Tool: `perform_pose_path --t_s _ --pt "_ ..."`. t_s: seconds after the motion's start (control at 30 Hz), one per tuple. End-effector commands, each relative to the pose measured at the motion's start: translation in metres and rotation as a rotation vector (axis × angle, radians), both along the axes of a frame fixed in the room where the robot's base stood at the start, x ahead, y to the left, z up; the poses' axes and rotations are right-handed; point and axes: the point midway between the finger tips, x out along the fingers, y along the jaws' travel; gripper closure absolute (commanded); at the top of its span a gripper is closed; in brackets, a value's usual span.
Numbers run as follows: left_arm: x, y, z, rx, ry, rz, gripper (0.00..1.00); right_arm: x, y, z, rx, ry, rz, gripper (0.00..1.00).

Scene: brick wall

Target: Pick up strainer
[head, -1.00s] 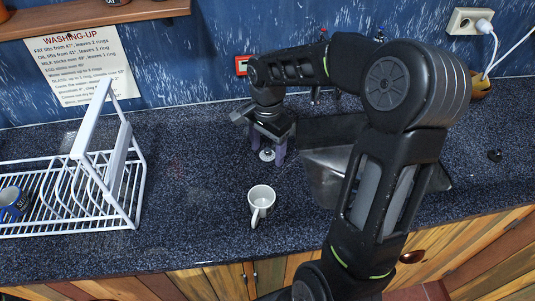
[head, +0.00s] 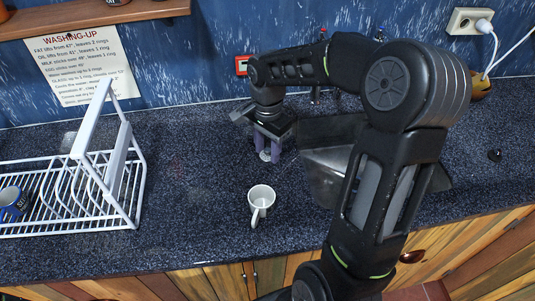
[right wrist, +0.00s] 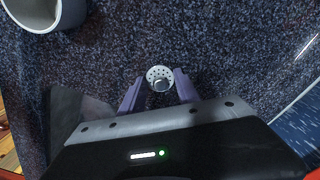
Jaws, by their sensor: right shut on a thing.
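The strainer (right wrist: 160,76) is a small round metal piece with holes in its face. In the right wrist view it sits between the two purple fingertips of my right gripper (right wrist: 159,90). In the head view the strainer (head: 265,156) shows as a small pale disc at the fingertips, partly hidden by them. My right gripper (head: 268,150) points down at the dark speckled counter and is shut on the strainer, at or just above the counter surface; I cannot tell which. My left gripper is not in view.
A white mug (head: 261,199) stands on the counter in front of the gripper. A white dish rack (head: 131,215) with a blue mug (head: 14,201) is at the left. The metal sink (head: 325,165) lies right of the gripper, partly behind my arm. The counter between rack and gripper is clear.

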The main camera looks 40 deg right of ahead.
Motion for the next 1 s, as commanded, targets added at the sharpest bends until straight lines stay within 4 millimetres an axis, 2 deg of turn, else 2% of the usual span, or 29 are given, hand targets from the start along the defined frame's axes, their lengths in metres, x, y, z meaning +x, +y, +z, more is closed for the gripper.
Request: perform_pose_path --t_s 0.23,0.37,0.8,1.0 --pt "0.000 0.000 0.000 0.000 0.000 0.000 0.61 0.000 0.000 0.001 0.000 0.000 0.000 1.00" --pt "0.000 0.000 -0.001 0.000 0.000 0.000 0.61 0.001 0.000 0.010 -0.001 -0.003 0.000 1.00" --pt "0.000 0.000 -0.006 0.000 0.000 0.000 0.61 0.001 0.000 0.087 -0.001 -0.003 0.000 1.00" --pt "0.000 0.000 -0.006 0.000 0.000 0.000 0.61 0.000 0.000 0.101 -0.001 0.000 0.000 1.00"
